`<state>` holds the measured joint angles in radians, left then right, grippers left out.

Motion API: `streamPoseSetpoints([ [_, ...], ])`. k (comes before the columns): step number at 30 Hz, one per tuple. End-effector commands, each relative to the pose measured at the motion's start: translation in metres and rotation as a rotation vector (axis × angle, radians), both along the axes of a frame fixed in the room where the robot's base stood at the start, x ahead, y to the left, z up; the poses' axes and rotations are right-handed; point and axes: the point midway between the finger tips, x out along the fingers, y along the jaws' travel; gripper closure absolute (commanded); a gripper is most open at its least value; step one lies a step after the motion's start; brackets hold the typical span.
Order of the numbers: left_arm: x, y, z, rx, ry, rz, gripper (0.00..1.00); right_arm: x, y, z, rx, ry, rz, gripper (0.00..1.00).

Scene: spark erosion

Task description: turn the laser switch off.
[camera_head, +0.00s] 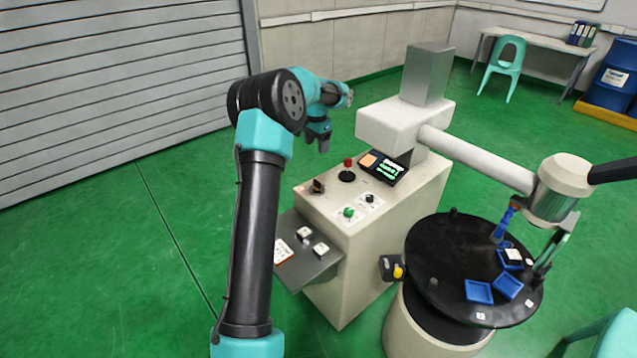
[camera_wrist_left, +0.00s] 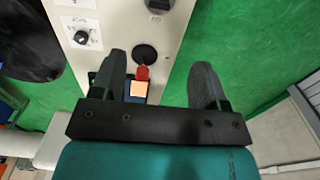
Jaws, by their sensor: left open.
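My left gripper (camera_head: 320,143) is open and empty, pointing down above the far edge of the machine's control top. In the left wrist view its two fingers (camera_wrist_left: 158,78) stand apart, with a red-tipped lever on a black round base (camera_wrist_left: 146,52) showing between them. The same red-tipped control (camera_head: 347,168) stands on the control top in the head view. Beside it are a black switch (camera_head: 317,187), a green knob (camera_head: 348,212) and a small black knob on a white label (camera_head: 369,199). The labels are too small to read, so I cannot tell which is the laser switch.
A display panel (camera_head: 383,167) and a tall grey block (camera_head: 427,75) stand behind the controls. A white machine arm (camera_head: 478,160) reaches right over a black round table (camera_head: 450,270) with blue trays (camera_head: 479,291). A grey side shelf (camera_head: 311,264) juts out at the front left.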

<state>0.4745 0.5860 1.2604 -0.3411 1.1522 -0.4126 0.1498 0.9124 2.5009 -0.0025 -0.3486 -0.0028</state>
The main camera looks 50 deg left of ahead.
Motion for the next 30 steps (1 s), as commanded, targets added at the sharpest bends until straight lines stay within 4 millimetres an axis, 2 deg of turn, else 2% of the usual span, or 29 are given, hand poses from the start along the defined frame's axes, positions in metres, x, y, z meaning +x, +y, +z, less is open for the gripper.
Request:
streamPoseSetpoints([
  [8,0.000,0.000,-0.035,-0.002,0.003,0.000,0.32,0.000,0.000,0.000,0.000,0.000,0.000,0.57],
  [24,0.000,-0.001,-0.127,-0.002,0.003,-0.001,0.32,0.000,0.000,0.000,0.000,0.000,0.000,0.57],
  [30,0.000,0.000,-0.156,-0.002,0.001,0.001,0.32,0.000,0.000,0.000,0.000,0.000,0.000,0.57],
])
